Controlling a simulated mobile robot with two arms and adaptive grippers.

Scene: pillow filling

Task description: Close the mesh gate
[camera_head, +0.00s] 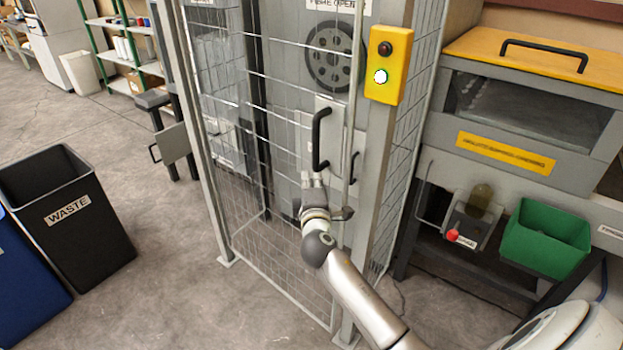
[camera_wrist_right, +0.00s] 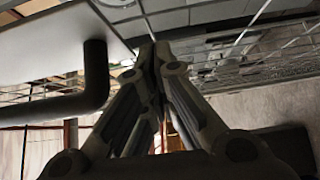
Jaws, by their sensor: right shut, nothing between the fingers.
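The mesh gate (camera_head: 290,283) stands upright in the middle of the head view, its free edge close to the right post. I cannot tell whether a small gap is left there. A black handle (camera_head: 317,140) sits on a pale plate on the gate; it also shows at left in the right wrist view (camera_wrist_right: 96,75). My right gripper (camera_head: 312,182) is shut and empty, just below the handle and near the mesh. In the wrist view its fingertips (camera_wrist_right: 155,50) are beside the handle, not around it. My left gripper is out of view.
A yellow box with a lit button (camera_head: 390,65) is on the right post. A machine with a green bin (camera_head: 546,240) stands to the right. A black waste bin (camera_head: 70,215) stands at left. The floor (camera_head: 175,300) before the gate is clear.

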